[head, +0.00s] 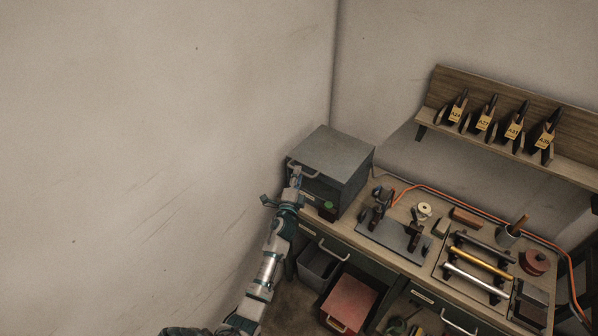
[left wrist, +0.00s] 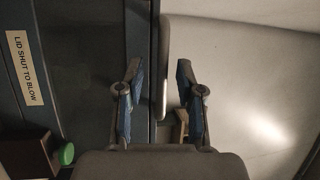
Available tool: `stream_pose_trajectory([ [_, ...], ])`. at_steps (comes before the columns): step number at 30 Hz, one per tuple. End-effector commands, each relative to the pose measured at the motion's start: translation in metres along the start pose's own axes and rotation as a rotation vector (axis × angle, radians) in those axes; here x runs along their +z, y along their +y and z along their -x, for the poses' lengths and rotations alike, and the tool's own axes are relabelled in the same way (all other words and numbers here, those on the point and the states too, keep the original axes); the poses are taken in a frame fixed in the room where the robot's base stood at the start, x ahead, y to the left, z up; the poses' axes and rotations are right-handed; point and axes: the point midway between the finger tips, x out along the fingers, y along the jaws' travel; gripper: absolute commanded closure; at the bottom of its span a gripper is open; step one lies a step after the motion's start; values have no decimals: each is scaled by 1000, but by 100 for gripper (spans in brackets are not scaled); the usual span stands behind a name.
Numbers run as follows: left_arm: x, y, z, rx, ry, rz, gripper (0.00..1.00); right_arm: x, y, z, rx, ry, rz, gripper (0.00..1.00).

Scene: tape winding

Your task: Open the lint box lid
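The lint box (head: 345,190) is a dark grey metal box at the back left end of the bench. Its flat grey lid (head: 328,148) looks shut and has a pale bar handle along the front edge. In the left wrist view the lid (left wrist: 240,60) fills the right side, and the dark box front (left wrist: 85,50) fills the left. My left gripper (head: 296,177) is at the front left of the box by the handle; its fingers also show in the left wrist view (left wrist: 157,85). They stand apart, with the lid's front edge between them. I cannot tell whether they touch it.
A label (left wrist: 25,68) reads "LID SHUT TO BLOW". A small brown block with a green button (head: 328,209) stands before the box. A fixture plate (head: 385,238) and rods (head: 480,263) lie to the right. The wall (head: 150,150) rises on the left.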

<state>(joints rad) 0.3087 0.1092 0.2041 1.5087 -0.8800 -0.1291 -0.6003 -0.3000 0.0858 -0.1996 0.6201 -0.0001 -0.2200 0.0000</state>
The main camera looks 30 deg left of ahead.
Motion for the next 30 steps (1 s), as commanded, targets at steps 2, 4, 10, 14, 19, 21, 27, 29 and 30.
stream_pose_trajectory([
  [2, 0, 1, -11, 0, 0, 1, 63, 0, -3, -1, -3, 0, -1, 60],
  [4, 0, 0, -17, 0, 0, 1, 63, -1, -6, -2, -7, 1, -3, 60],
  [10, 0, 0, -22, 0, 0, 1, 63, -2, -11, -2, -12, 2, -5, 60],
  [14, 0, 0, -22, 0, 0, 1, 63, -2, -10, -2, -11, 2, -4, 60],
  [19, 0, 0, -22, 0, 0, 1, 96, -1, -7, -2, -8, 1, -3, 60],
  [21, 0, 0, -22, 1, 0, 1, 100, -1, -6, -2, -7, 1, -2, 60],
  [27, 0, 1, -22, 2, 0, 1, 100, 0, -4, -2, -5, 1, -1, 60],
  [29, 0, 1, -23, 4, 0, 1, 100, -1, -4, -1, -4, 1, -1, 60],
  [30, -1, 0, -24, 6, 0, 0, 100, -1, -3, 1, -4, 1, -1, 60],
])
